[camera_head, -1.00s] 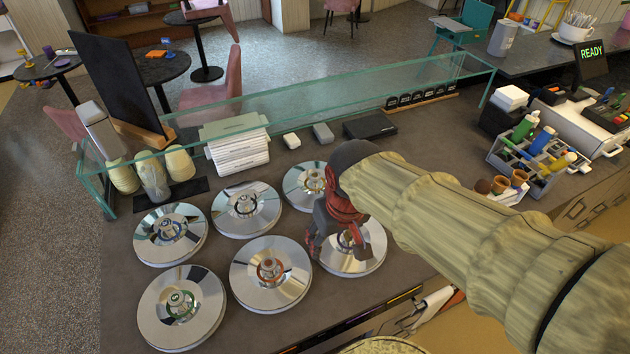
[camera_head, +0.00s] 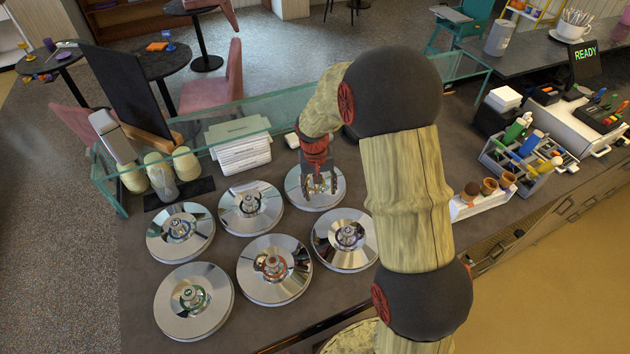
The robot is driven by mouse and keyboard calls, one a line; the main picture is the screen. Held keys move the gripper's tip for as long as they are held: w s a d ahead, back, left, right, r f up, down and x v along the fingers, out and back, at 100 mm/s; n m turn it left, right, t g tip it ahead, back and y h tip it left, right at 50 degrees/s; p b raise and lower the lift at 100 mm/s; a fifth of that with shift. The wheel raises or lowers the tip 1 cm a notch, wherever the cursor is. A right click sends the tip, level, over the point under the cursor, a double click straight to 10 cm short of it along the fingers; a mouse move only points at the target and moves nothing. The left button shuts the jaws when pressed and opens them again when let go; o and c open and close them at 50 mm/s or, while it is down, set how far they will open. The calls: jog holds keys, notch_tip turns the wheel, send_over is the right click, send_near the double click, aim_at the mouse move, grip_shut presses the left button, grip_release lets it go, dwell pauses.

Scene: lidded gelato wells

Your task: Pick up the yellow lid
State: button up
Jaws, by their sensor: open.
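The yellow lid (camera_head: 300,198) is a round mirrored disc with a yellow-ringed knob, at the back right of the group of lids. My gripper (camera_head: 319,188) is open and points down at this lid. Its fingers are spread on either side of the knob in the picture and partly cover it. I cannot tell whether the fingertips touch the lid or hover just above it. The lid lies flat on the counter.
Several similar lids lie close by: blue-ringed (camera_head: 154,246), dark-ringed (camera_head: 230,221), green-ringed (camera_head: 170,320), red-ringed (camera_head: 250,288) and another dark-ringed one (camera_head: 325,252). A glass guard (camera_head: 240,118) stands behind.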

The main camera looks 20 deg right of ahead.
jog(key=shift+m+t, duration=0.4)
jog(key=shift+m, duration=0.2)
jog(key=w, duration=0.2)
jog(key=w+d+f, duration=0.1)
jog(key=w, duration=0.1)
jog(key=w+f, duration=0.1)
jog(key=w, duration=0.1)
jog(key=shift+d, duration=0.25)
jog(key=w+r+m+t, duration=0.1)
jog(key=w+r+m, duration=0.1)
jog(key=w, duration=0.2)
jog(key=shift+w+d+p+x, duration=0.1)
jog(key=shift+d+x, duration=0.15)
jog(key=shift+x, duration=1.05)
jog(key=shift+w+d+p+x, duration=0.15)
jog(key=shift+d+x, duration=0.1)
jog(key=shift+x, duration=1)
jog(key=shift+w+d+p+x, duration=0.1)
jog(key=shift+d+x, duration=0.15)
jog(key=shift+x, duration=1.05)
jog(key=shift+r+h, duration=0.15)
jog(key=shift+h, duration=0.15)
jog(key=c, duration=0.4)
grip_shut()
